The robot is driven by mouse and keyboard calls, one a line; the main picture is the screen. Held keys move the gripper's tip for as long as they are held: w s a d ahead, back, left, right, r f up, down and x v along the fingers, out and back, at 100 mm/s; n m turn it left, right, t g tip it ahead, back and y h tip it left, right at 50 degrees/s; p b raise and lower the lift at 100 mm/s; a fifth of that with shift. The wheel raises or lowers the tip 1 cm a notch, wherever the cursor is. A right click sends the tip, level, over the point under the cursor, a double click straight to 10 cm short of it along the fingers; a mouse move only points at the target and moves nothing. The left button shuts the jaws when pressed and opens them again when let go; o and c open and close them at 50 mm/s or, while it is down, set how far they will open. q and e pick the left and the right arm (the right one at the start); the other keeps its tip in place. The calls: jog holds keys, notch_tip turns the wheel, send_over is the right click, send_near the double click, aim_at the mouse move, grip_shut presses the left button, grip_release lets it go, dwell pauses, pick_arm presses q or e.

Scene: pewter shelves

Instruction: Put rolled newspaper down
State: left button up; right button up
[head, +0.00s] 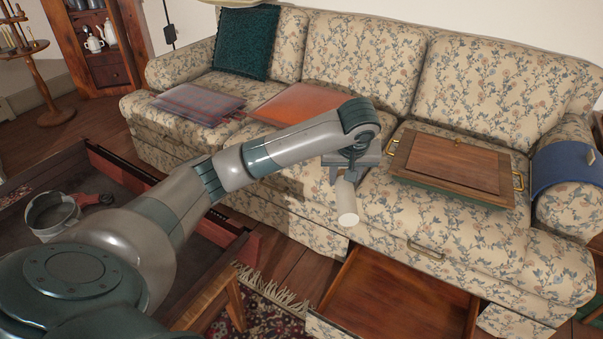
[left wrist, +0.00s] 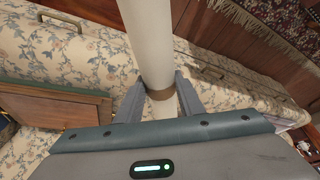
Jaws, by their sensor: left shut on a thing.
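The rolled newspaper (head: 347,203) is a pale cylinder. In the head view it hangs below my left gripper (head: 345,172), at the front of the sofa's middle seat. In the left wrist view the rolled newspaper (left wrist: 149,45) runs up between the two fingers of my left gripper (left wrist: 160,92), with a brown band around it at the fingers. The left gripper is shut on it. The hand hides part of the roll. My right gripper is in neither view.
An open, empty drawer (head: 400,295) lies below. A dark table (head: 120,190) with a metal pot (head: 52,215) stands left.

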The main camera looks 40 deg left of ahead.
pick_arm(q)
jog(key=s+d+r+m+h, duration=0.1)
jog(key=s+d+r+m, duration=0.1)
jog(key=s+d, duration=0.3)
jog(key=s+d+r+m+t+h, duration=0.1)
jog(key=s+d+r+m, duration=0.2)
jog(key=d, duration=0.4)
jog(key=shift+s+d+m+h, duration=0.4)
jog(key=shift+s+m, duration=0.45)
jog(key=shift+m, duration=0.35)
